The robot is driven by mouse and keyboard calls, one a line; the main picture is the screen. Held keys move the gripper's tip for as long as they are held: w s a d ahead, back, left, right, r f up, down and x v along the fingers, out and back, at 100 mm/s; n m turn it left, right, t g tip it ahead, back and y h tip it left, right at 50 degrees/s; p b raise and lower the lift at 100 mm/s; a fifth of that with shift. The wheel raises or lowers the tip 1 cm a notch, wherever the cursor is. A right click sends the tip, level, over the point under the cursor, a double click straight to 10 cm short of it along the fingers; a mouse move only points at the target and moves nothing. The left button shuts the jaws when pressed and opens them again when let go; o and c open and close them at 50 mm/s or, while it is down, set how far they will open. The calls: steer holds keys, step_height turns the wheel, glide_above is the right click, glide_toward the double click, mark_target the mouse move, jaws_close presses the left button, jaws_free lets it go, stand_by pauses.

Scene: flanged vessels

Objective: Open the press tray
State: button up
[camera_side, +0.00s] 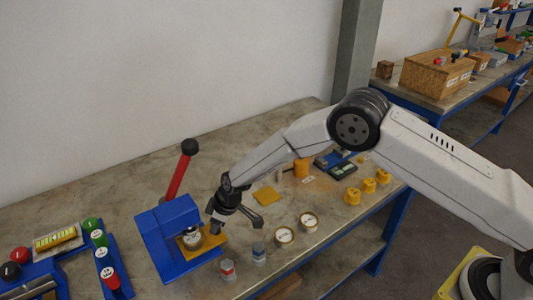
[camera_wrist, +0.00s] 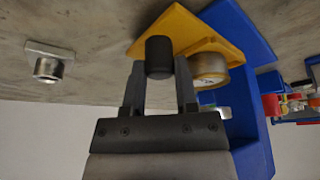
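The blue press (camera_side: 165,232) stands at the table's front left, with a red lever (camera_side: 177,178) tilted up and ending in a black ball. Its yellow tray (camera_side: 214,236) sticks out to the right and carries a round, gold-coloured vessel (camera_wrist: 208,68), which sits close to the blue body in the wrist view. The tray's black knob handle (camera_wrist: 159,57) is between my fingertips. My gripper (camera_wrist: 160,72) appears shut on it, with a finger against each side and no clear gap. In the side view my gripper (camera_side: 222,222) hides the knob.
Two round gauges (camera_side: 285,235) and several yellow parts (camera_side: 352,196) lie further right. Blue racks with coloured knobs (camera_side: 109,277) stand left of the press.

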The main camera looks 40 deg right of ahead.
jaws_close()
stand_by(1.1)
